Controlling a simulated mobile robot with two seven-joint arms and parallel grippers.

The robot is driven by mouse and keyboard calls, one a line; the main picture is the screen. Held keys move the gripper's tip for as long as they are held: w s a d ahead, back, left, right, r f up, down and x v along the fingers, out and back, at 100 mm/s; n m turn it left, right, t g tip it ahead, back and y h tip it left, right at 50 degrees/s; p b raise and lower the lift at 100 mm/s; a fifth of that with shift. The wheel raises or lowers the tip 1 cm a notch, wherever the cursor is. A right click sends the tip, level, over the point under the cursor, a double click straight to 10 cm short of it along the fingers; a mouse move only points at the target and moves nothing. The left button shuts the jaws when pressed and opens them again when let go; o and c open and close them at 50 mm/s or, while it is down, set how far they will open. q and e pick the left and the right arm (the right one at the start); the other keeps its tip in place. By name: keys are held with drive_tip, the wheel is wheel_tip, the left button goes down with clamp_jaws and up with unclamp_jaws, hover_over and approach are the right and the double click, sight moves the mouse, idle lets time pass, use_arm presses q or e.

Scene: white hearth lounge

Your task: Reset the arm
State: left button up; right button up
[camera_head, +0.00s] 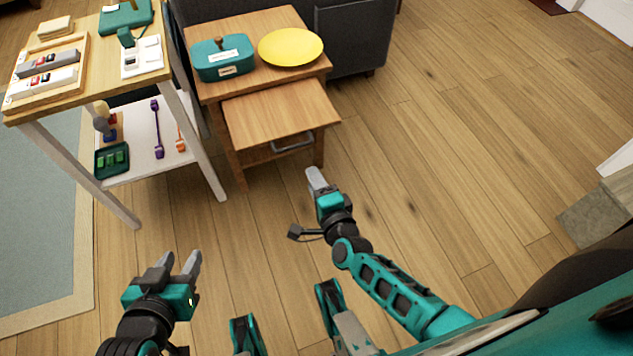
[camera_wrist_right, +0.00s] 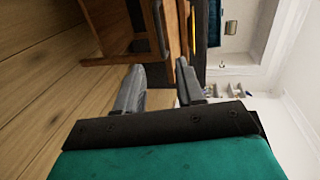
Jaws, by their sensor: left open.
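My left gripper (camera_head: 177,262) is at the lower left of the head view. Its two grey fingers are apart, with nothing between them, over the floor. My right gripper (camera_head: 316,178) is near the middle of the head view, in front of the wooden side table (camera_head: 212,92). In the right wrist view its fingers (camera_wrist_right: 160,80) are apart, and I see nothing held between them.
The side table's drawer (camera_head: 280,112) is pulled out, close to my right gripper. A teal lidded box (camera_head: 224,66) and a yellow plate (camera_head: 290,47) stand on top. A shelf table (camera_head: 95,80) with several items is at left.

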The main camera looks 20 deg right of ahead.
use_arm(q)
drive_tip(key=shift+w+r, duration=0.1)
drive_tip(key=shift+w, duration=0.15)
use_arm(e)
drive_tip(key=s+d+r+n+g+y, duration=0.15)
drive_tip(key=s+r+n, duration=0.35)
drive_tip(key=n, duration=0.5)
drive_tip(key=s+a+r+n+g+y, duration=0.1)
drive_tip(key=s+r+n+g, duration=0.2)
drive_tip(key=s+n, duration=0.55)
use_arm(q)
drive_tip(key=s+a+r+y+p, duration=0.1)
drive_tip(key=a+r+p, duration=0.2)
drive_tip(key=r+p, duration=0.7)
drive_tip(key=p, duration=0.4)
drive_tip(key=shift+s+r+p, duration=0.2)
drive_tip(key=shift+s+p, duration=0.15)
drive_tip(key=shift+s, duration=0.05)
use_arm(e)
drive_tip(key=d+r+n+h, duration=0.1)
drive_tip(key=d+r, duration=0.2)
drive_tip(key=r, duration=0.7)
drive_tip(key=shift+d+r, duration=0.2)
drive_tip(key=shift+r, duration=0.15)
drive_tip(key=shift+s+n, duration=0.1)
drive_tip(key=shift+n, duration=0.15)
use_arm(q)
drive_tip(key=shift+d, duration=0.2)
drive_tip(key=shift+w+r, duration=0.15)
drive_tip(key=shift+w, duration=0.05)
